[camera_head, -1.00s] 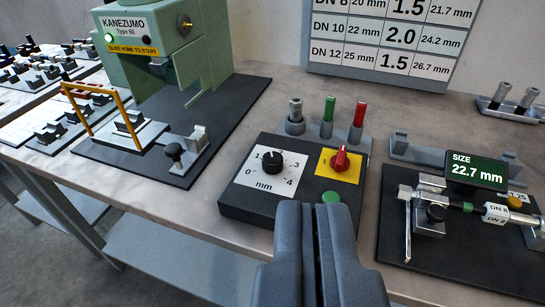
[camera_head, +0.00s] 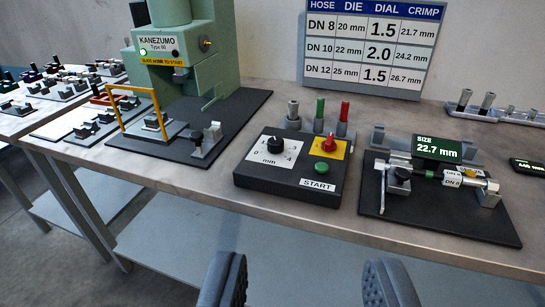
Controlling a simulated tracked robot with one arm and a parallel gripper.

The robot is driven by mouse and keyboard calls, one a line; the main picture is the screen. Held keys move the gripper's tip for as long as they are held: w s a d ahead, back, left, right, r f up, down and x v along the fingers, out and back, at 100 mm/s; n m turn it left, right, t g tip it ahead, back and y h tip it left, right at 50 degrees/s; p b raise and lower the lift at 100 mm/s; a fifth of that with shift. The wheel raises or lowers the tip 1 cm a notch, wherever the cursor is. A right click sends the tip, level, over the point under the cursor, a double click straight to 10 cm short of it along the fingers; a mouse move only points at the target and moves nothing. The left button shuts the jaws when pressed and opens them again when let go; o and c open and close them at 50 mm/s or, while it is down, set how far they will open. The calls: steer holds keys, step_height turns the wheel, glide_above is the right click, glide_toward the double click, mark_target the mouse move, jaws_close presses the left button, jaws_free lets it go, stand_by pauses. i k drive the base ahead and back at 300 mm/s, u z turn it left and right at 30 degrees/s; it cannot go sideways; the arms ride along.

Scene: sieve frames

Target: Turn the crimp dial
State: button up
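The crimp dial (camera_head: 276,145) is a black round knob on a white scale plate marked in mm. It sits at the left of the dark control box (camera_head: 260,180) on the bench. Its pointer setting is too small to read now. My gripper (camera_head: 307,282) is open and empty, its two dark fingers wide apart at the bottom of the view. It is in front of the bench edge, lower in the picture than the box, and apart from the dial.
The box also has a red knob (camera_head: 328,144) and a green START button (camera_head: 321,167). The green press (camera_head: 200,50) stands behind left. A measuring fixture (camera_head: 430,215) reading 22.7 mm lies to the right. A die chart (camera_head: 368,45) stands behind. Three upright pegs (camera_head: 319,122) stand behind the box.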

mark_target(275, 144)
steer(key=i, duration=1.25)
steer(key=u, duration=0.65)
